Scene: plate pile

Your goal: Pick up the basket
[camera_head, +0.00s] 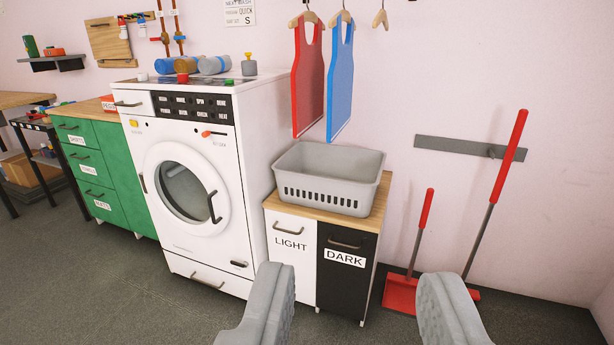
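The basket (325,175) is grey plastic with slotted sides. It sits upright on the wooden top of a small cabinet (343,243) marked LIGHT and DARK. The part of its inside that shows looks empty. My gripper (358,292) is at the bottom of the view, with its two grey fingers wide apart and nothing between them. The basket is beyond the fingers, apart from them and higher in the picture.
A white washing machine (190,225) stands left of the cabinet, with bottles on top. Red (308,80) and blue (340,80) tank tops hang above the basket. A red dustpan (402,292) and a long red-handled tool (510,155) stand at right. The floor in front is clear.

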